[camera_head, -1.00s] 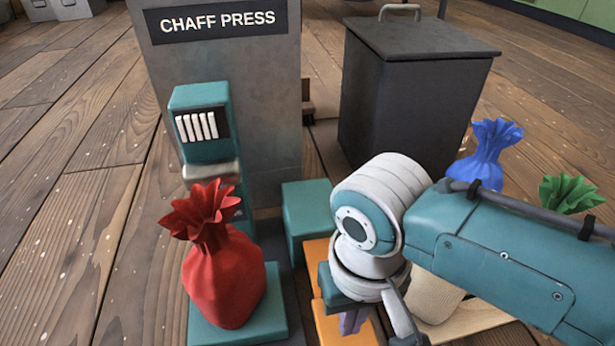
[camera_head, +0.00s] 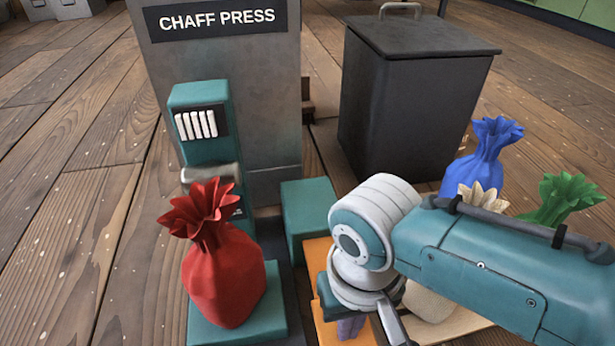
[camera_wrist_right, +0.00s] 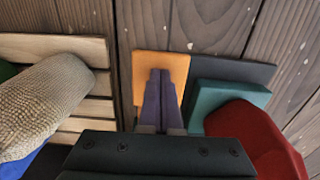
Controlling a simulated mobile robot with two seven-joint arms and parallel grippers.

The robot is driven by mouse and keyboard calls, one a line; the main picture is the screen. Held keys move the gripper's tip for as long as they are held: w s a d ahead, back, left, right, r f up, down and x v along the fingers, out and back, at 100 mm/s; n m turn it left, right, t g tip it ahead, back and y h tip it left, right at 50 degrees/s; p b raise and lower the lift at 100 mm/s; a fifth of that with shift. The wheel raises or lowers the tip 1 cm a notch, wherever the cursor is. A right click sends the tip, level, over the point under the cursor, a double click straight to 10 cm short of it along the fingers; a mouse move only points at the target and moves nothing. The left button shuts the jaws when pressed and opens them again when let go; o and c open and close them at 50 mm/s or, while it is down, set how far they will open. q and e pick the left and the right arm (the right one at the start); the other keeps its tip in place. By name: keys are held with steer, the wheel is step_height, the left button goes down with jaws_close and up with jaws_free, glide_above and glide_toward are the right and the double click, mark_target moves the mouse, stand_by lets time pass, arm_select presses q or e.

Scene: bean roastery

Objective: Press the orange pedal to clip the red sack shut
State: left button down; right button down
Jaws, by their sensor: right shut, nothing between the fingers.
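The red sack (camera_head: 222,275) stands upright on a teal plate (camera_head: 275,310) in front of the teal clip machine (camera_head: 197,105), its gathered neck near the grey clip head (camera_head: 203,175). The orange pedal (camera_head: 318,255) lies to the right of the plate, partly hidden by my right arm. My right gripper (camera_head: 350,328) is shut and empty, pointing down over the pedal. In the right wrist view its purple fingertips (camera_wrist_right: 160,75) overlap the orange pedal (camera_wrist_right: 144,65); I cannot tell for sure whether they touch. The red sack (camera_wrist_right: 258,140) also shows there. My left gripper is not in view.
A teal block (camera_head: 308,215) stands behind the pedal. The grey chaff press (camera_head: 270,110) and a dark lidded bin (camera_head: 400,110) stand at the back. Blue (camera_head: 483,160), green (camera_head: 560,198) and cream (camera_head: 483,197) sacks stand right, partly behind my arm. Floor on the left is clear.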

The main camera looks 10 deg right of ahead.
steer(key=shift+f, duration=1.45)
steer(key=shift+r+p, duration=0.5)
step_height(320, 180, up, 8)
steer(key=p, duration=0.8)
steer(key=shift+r, duration=0.15)
